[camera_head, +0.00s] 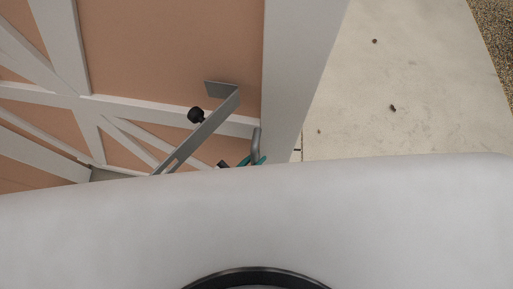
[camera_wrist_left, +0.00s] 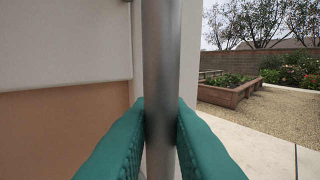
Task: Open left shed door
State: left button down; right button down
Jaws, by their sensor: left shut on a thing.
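The shed door (camera_head: 170,50) fills the upper left of the head view, with orange-brown panels and white trim and braces. Its grey metal handle (camera_head: 256,141) is near the white edge at the right. My left gripper (camera_head: 253,161) has teal fingers at the lower part of the handle, partly hidden by the pale surface in front. In the left wrist view the fingers (camera_wrist_left: 161,125) are shut on the upright handle bar (camera_wrist_left: 161,50), one on each side. The door panel (camera_wrist_left: 65,125) is left of the bar. My right gripper is not in view.
A grey bent metal bar (camera_head: 205,130) and a black knob (camera_head: 195,115) are on the door, left of the handle. Pale paving (camera_head: 400,70) lies clear to the right. The wrist view shows a raised bed (camera_wrist_left: 230,93), gravel (camera_wrist_left: 285,115) and a wall behind.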

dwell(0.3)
pick_arm(q)
jog(key=c, duration=1.5)
grip_release()
jog(key=shift+o, duration=0.2)
jog(key=shift+a, duration=0.1)
jog(key=b+v, duration=0.3)
jog(key=v, duration=0.9)
